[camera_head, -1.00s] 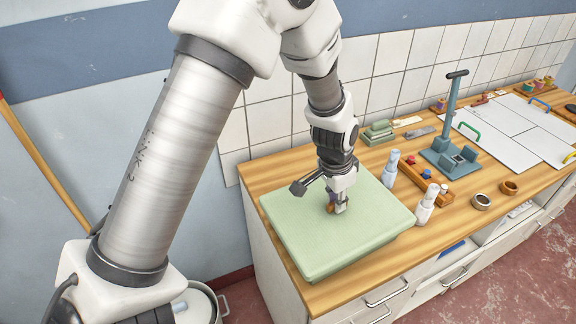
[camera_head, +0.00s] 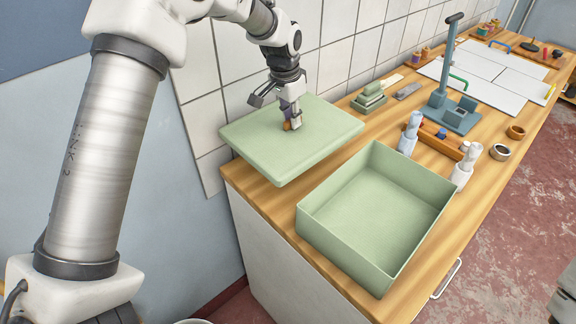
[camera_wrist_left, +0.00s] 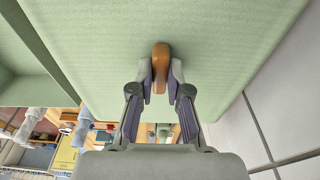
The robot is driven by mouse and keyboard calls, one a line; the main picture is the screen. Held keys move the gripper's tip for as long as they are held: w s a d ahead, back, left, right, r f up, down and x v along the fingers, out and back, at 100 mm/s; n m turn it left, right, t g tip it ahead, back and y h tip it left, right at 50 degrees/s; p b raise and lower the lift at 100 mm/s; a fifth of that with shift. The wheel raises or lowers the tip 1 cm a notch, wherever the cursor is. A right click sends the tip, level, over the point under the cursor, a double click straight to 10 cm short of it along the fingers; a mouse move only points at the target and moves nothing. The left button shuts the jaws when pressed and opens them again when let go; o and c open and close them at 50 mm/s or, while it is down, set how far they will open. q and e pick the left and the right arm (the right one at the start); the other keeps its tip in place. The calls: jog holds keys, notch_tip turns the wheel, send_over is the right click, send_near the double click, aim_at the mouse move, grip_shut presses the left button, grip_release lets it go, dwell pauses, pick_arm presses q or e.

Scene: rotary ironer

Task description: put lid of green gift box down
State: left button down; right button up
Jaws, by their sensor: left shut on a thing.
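The green lid (camera_head: 310,138) hangs level in my left gripper (camera_head: 291,124), at the left end of the wooden counter near the tiled wall. The gripper is shut on the lid's small brown knob, which shows in the left wrist view (camera_wrist_left: 160,62) between the fingertips (camera_wrist_left: 160,85). The green gift box (camera_head: 385,205) stands open and empty on the counter, to the right of the lid. The lid is clear of the box opening; its height above the counter is hard to tell. My right gripper is not in view.
Two white bottles stand right behind the box, one at the left (camera_head: 409,134) and one at the right (camera_head: 466,166). A wooden rack (camera_head: 440,142) stands between them. A blue-grey stand (camera_head: 450,112) is farther back. Little bare counter shows under the lid.

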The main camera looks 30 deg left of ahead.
pick_arm(q)
jog(key=shift+s+d+f+p, duration=0.2)
jog(key=shift+d+f+p, duration=0.1)
jog(key=shift+d+f, duration=0.55)
jog(key=f, duration=0.2)
jog(key=f+p, duration=0.1)
jog(key=f, duration=0.2)
jog(key=a+f, duration=0.1)
jog(key=f, duration=0.1)
jog(key=shift+f+p, duration=0.35)
jog(key=shift+w+d+f, duration=0.1)
jog(key=shift+d+f, duration=0.05)
jog(key=shift+f, duration=0.3)
jog(key=c, duration=1.1)
grip_release()
jog(key=shift+c, duration=0.2)
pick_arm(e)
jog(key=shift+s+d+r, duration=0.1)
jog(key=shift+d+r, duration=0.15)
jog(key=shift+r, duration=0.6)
